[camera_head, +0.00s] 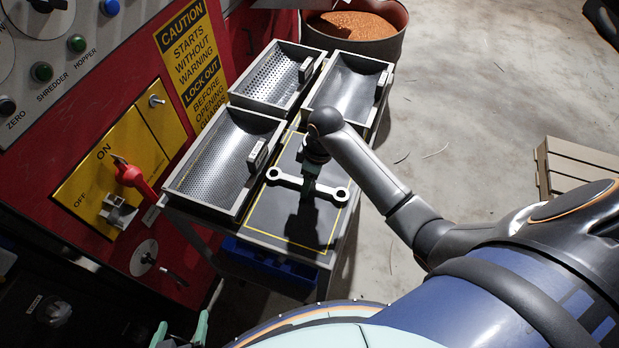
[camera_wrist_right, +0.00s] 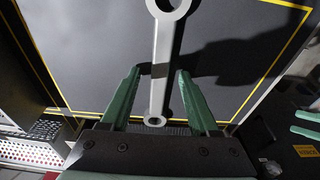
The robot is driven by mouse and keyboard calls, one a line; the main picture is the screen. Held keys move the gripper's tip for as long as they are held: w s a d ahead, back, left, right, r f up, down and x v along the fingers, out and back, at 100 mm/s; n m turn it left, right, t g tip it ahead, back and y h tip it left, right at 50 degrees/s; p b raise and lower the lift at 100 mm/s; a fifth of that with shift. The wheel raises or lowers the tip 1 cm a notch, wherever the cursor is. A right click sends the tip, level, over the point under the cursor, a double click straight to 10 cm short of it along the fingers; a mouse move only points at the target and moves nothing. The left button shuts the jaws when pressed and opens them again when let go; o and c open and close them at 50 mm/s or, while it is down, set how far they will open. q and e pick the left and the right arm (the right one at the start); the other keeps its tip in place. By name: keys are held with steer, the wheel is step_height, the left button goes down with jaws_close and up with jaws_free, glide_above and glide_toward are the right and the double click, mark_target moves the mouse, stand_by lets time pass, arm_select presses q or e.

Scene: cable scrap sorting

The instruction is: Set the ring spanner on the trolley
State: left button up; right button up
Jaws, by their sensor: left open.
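The ring spanner (camera_head: 288,179) is pale grey with a ring at each end. It appears to lie flat on the dark, yellow-lined top of the trolley (camera_head: 262,221). In the right wrist view the spanner (camera_wrist_right: 163,45) runs between the green fingers, with a dark band across its handle. My right gripper (camera_wrist_right: 159,88) is open around the handle, with a visible gap on both sides. In the head view the right gripper (camera_head: 309,186) is over the middle of the spanner, partly hidden by its wrist. My left gripper (camera_head: 182,333) is open and empty at the bottom edge.
Several grey trays, including a perforated one (camera_head: 222,165), stand beside and behind the dark panel. A red machine (camera_head: 100,160) with switches borders the left. A blue bin (camera_head: 262,262) sits below. A wooden pallet (camera_head: 580,165) lies on the open floor at right.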

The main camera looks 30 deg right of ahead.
mark_target(317, 187)
steer(key=shift+o, duration=1.1)
steer(key=shift+r, duration=0.1)
step_height(317, 187, up, 12)
steer(key=s+d, duration=0.1)
steer(key=shift+s, duration=0.2)
steer(key=shift+d, duration=0.15)
